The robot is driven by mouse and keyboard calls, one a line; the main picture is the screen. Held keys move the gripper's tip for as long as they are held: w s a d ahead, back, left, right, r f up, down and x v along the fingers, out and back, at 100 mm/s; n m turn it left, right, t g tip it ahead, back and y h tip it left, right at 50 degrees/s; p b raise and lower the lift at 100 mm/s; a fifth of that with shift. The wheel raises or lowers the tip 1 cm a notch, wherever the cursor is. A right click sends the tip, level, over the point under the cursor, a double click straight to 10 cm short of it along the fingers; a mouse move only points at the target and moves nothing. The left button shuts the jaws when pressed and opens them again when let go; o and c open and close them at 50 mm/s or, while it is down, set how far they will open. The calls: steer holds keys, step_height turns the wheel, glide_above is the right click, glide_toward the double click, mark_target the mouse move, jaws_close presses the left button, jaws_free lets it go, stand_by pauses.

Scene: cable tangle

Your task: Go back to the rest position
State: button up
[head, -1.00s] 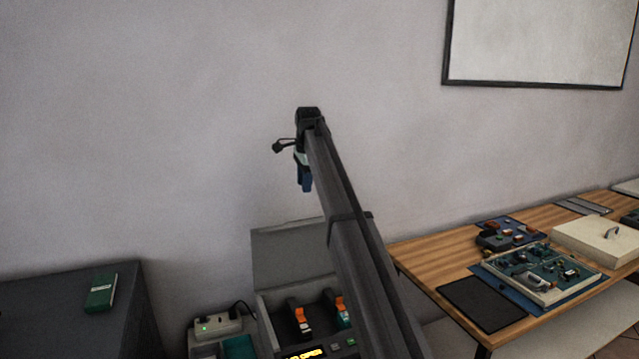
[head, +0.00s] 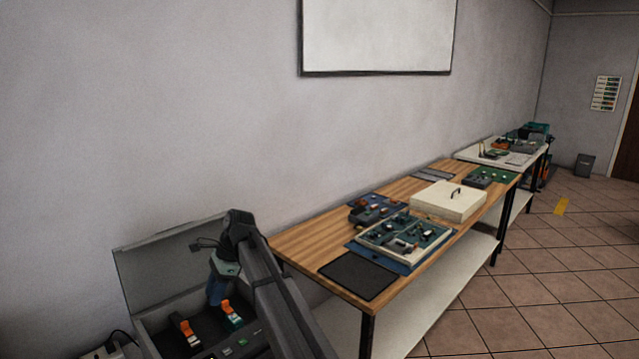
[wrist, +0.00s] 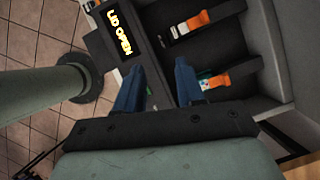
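My gripper (head: 217,290) hangs with its blue fingers pointing down, over or in front of an open grey box (head: 160,268) at the lower left of the head view. In the wrist view my gripper (wrist: 158,82) has its two blue fingers apart with nothing between them. It is open and empty. Two items with orange parts lie in the box's dark bays; one shows in the wrist view (wrist: 190,24) and the other (wrist: 222,77) sits just beyond the right finger. A display (wrist: 118,33) on the box reads "LID OPEN".
A wooden workbench (head: 310,237) stands right of my arm, with a black mat (head: 358,276), a tray of parts (head: 367,236) and a cream box (head: 448,200). A further bench (head: 470,153) stands behind. Tiled floor (head: 570,270) is clear at the right.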

steer(key=s+d+f+m+g+y, duration=0.1)
steer(key=s+d+f, duration=0.2)
steer(key=s, duration=0.2)
steer(key=s+d+f+g, duration=0.2)
steer(key=s+f, duration=0.1)
steer(key=s, duration=0.2)
steer(key=s+d+f+m+g+y, duration=0.1)
steer(key=s+d+f, duration=0.2)
steer(key=s, duration=0.3)
steer(key=s+d+f+n+h, duration=0.1)
steer(key=s+d+f+n, duration=0.15)
steer(key=d+f, duration=0.6)
steer(key=s+d+f+n+t+h, duration=0.1)
steer(key=s+d+f, duration=0.4)
steer(key=f, duration=0.7)
steer(key=s+d+f+n+h, duration=0.1)
steer(key=s+d+f+n, duration=0.1)
steer(key=d+f, duration=0.8)
steer(key=s+d+f+n+h, duration=0.1)
steer(key=s+d+f+n, duration=0.3)
steer(key=s, duration=0.6)
steer(key=s+d+f+n+g+h, duration=0.1)
steer(key=s+d+f+n, duration=0.3)
steer(key=s+d+f, duration=0.5)
steer(key=shift+s+d+f+h, duration=0.35)
steer(key=shift+s+h, duration=0.35)
steer(key=shift+s, duration=0.3)
